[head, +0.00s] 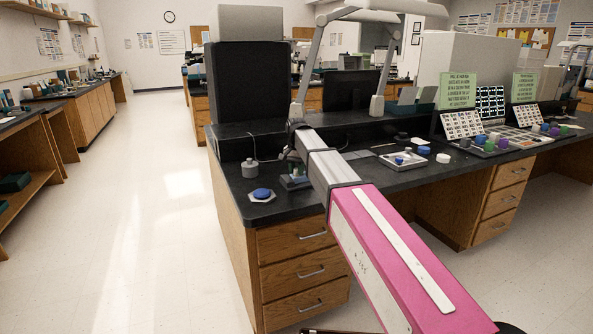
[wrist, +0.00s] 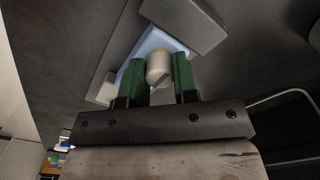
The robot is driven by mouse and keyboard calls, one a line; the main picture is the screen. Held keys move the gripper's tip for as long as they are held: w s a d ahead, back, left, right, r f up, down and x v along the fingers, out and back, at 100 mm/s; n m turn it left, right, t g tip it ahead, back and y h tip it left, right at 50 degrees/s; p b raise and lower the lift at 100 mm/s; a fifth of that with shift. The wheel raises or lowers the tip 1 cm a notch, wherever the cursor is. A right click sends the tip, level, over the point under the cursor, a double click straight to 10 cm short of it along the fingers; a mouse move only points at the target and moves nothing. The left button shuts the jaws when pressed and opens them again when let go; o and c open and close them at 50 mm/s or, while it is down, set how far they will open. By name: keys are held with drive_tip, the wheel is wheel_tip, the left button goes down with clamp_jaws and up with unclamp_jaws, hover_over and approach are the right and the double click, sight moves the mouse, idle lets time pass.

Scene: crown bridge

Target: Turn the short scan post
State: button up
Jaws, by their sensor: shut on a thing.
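The short scan post (wrist: 158,68) is a pale, rounded cylinder with a yellow band at its far end in the wrist view. My gripper (wrist: 159,76) has its two green fingers on either side of the post, shut on it. The post stands over a light blue piece (wrist: 152,43) beside grey blocks. In the head view my gripper (head: 296,170) is low over a small dark fixture (head: 293,183) near the bench's left end. The post is too small and covered to make out there.
A blue round piece on a white hexagonal base (head: 262,195) and a grey canister (head: 250,168) stand to the left on the black bench (head: 330,203). A white tray (head: 403,160) and several coloured pieces lie to the right. A monitor (head: 350,92) stands behind on the raised shelf.

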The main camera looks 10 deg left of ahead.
idle(0.4)
drive_tip(key=o, duration=0.9)
wheel_tip(320, 180, up, 11)
drive_tip(key=shift+f, duration=0.1)
